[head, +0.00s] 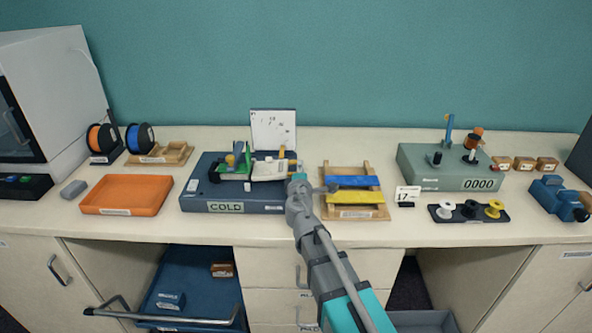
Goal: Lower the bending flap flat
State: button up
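A blue-grey base labelled COLD (232,206) lies on the bench, left of centre. A pale panel (273,128) with small dark marks stands upright at its back; it may be the bending flap, but I cannot tell for sure. On the base sit a green bracket (237,162) and a pale block with yellow parts (268,171). My gripper (299,180) is at the base's right edge, close to the block's yellow end. Its fingers are too small and too covered by the arm to show whether they are open or touching anything.
A wooden frame with blue and yellow strips (355,214) stands right of my gripper. An orange tray (127,195) lies on the left. A grey-green counter box reading 0000 (452,170) and a spool rack (468,213) stand to the right.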

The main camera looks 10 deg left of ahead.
jog(key=shift+o, duration=1.3)
jog(key=shift+a, duration=0.1)
jog(key=shift+s, duration=0.1)
jog(key=shift+s+d, duration=0.25)
jog(key=shift+s, duration=0.95)
jog(key=shift+s+d, duration=0.2)
jog(key=shift+s, duration=1.05)
jog(key=shift+s+d, duration=0.25)
jog(key=shift+s, duration=0.95)
jog(key=shift+c, duration=0.2)
